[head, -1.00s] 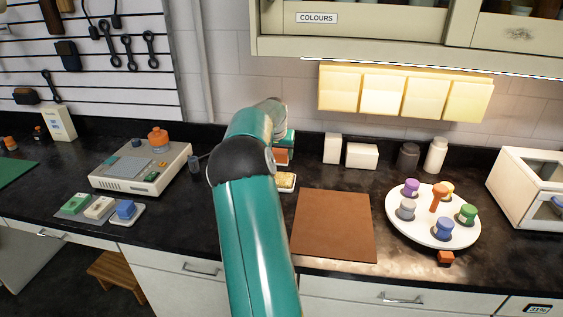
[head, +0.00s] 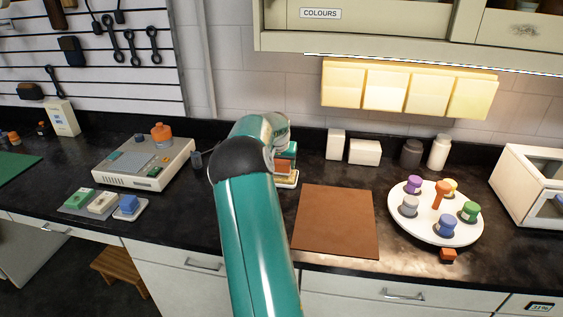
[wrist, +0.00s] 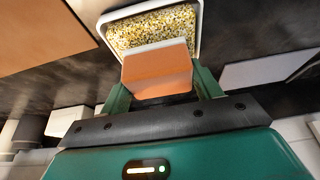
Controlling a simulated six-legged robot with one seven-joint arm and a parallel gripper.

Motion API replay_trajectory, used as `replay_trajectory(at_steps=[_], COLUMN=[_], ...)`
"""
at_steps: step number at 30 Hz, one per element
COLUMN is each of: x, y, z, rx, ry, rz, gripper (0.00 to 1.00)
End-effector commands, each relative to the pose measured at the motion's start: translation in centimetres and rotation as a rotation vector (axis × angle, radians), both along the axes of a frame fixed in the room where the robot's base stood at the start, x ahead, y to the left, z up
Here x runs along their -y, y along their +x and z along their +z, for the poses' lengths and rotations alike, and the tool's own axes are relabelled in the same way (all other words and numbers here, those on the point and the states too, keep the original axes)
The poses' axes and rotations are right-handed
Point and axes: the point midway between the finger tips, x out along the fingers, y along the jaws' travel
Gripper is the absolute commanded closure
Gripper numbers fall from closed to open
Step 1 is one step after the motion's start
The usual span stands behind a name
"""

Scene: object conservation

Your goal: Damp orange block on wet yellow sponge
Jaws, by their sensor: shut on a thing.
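My gripper (wrist: 160,84) is shut on the orange block (wrist: 158,70), with a green finger on either side of it. The block's face is orange with a paler top edge. In the head view the orange block (head: 283,167) shows just below my gripper, partly behind my arm. The yellow speckled sponge (wrist: 152,28) lies in a white tray (wrist: 103,25) directly beyond the block in the wrist view. In the head view the tray (head: 288,185) is under the block. The block covers part of the sponge; I cannot tell whether they touch.
A brown mat (head: 335,222) lies right of the sponge tray. A round white plate (head: 436,236) with several coloured knobbed pieces stands further right. White containers (head: 364,151) stand behind.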

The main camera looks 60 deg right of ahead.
Motion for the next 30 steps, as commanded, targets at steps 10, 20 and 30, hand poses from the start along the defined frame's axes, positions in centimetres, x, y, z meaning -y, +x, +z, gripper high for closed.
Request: replay_trajectory(at_steps=[10,20,30], x=[0.01,0.01,0.02], y=[-0.02,-0.02,-0.01], z=[0.04,-0.16,-0.53], rx=[0.0,0.0,0.0], ry=[0.0,0.0,0.0], rz=[0.0,0.0,0.0], gripper=[0.55,0.55,0.55])
